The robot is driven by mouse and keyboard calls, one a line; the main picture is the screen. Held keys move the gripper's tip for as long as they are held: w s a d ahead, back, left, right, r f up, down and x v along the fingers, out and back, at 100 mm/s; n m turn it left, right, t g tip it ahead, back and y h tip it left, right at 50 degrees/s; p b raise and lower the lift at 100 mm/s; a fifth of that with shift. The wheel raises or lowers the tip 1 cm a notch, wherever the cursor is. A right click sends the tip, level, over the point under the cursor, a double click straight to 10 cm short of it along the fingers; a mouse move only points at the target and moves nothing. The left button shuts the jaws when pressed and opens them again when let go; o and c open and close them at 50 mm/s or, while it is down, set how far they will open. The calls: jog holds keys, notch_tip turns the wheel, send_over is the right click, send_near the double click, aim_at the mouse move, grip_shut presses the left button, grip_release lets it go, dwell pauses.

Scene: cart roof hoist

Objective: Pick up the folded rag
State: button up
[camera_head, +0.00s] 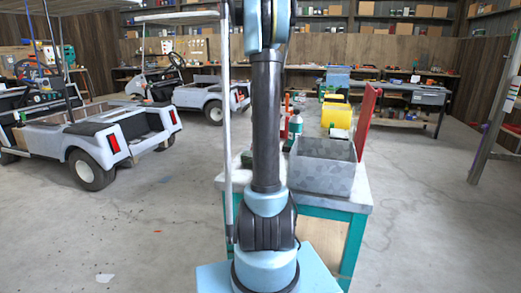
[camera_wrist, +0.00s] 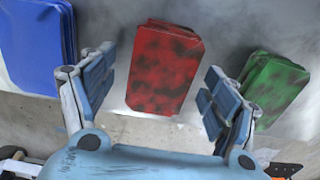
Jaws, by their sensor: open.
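In the wrist view, a red folded rag (camera_wrist: 166,68) with dark stains and layered edges lies in the middle, near a pale edge. It looks like the folded rag, but I cannot be sure that the blue and green pieces beside it are not rags too. My gripper (camera_wrist: 160,80) is open, its two blue pads spread on either side of the red rag. Nothing is between the pads in their grip, and I cannot tell the height above the rag. My gripper and the rag cannot be made out in the head view.
A blue stack (camera_wrist: 38,45) lies left and a green stained stack (camera_wrist: 272,88) right of my gripper. In the head view, a grey open bin (camera_head: 322,167), yellow containers (camera_head: 337,115) and a red panel (camera_head: 367,120) stand on the teal-legged table (camera_head: 362,190). Golf carts (camera_head: 95,135) stand left.

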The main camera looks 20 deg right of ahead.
jog(key=shift+f, duration=0.45)
jog(key=c, duration=1.1)
jog(key=shift+r, duration=0.1)
notch_tip(320, 180, up, 10)
jog(key=shift+f, duration=0.1)
